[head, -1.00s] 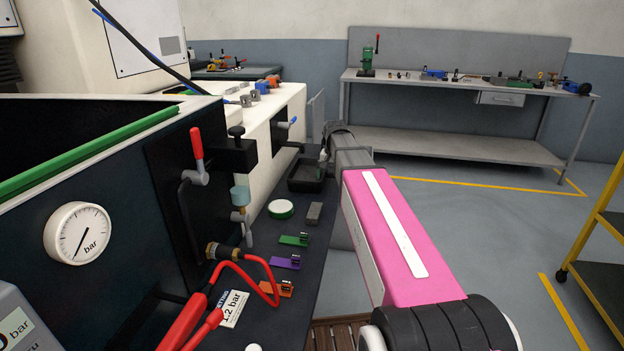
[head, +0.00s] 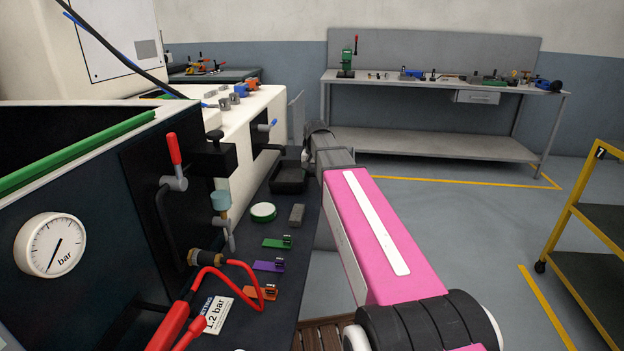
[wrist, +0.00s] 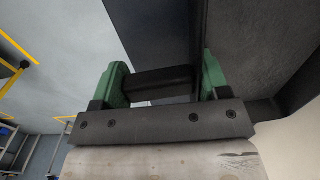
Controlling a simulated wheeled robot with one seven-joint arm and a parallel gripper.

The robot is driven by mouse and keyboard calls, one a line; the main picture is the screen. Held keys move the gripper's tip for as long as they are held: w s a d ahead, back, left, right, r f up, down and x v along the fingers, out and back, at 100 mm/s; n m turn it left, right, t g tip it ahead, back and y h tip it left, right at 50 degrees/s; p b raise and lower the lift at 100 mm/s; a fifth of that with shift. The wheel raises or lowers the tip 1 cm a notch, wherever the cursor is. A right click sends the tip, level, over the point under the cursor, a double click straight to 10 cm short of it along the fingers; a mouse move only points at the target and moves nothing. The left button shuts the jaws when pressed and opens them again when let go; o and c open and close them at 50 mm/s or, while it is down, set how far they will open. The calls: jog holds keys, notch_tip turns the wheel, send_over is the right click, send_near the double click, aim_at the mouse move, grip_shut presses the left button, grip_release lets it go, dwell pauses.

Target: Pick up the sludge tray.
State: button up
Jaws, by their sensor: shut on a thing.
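The sludge tray (head: 289,181) is a small, dark, open tray at the far end of the dark ledge in the head view. My gripper (wrist: 162,76) is at its right side. In the wrist view its two green fingers stand on either side of a dark bar-like part of the tray (wrist: 158,84) and are shut on it. In the head view my wrist hides most of the fingers. I cannot tell whether the tray is clear of the ledge.
A green-and-white round container (head: 263,212), a grey block (head: 297,214) and green, purple and orange clips (head: 268,265) lie on the ledge before the tray. A red-handled valve (head: 174,165) and red hose are to the left. Open floor lies right, with a yellow cart (head: 590,225).

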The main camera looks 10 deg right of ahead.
jog(key=shift+s+d+r, duration=0.1)
jog(key=shift+d+r, duration=0.1)
jog(key=shift+r, duration=0.45)
jog(key=shift+s+d+r, duration=0.1)
jog(key=shift+d+r, duration=0.05)
jog(key=shift+r, duration=0.45)
jog(key=s+d, duration=0.2)
jog(key=d, duration=0.6)
jog(key=s+d, duration=0.3)
jog(key=d, duration=0.5)
jog(key=shift+d, duration=0.2)
jog(key=shift+s, duration=0.1)
jog(key=shift+s, duration=0.1)
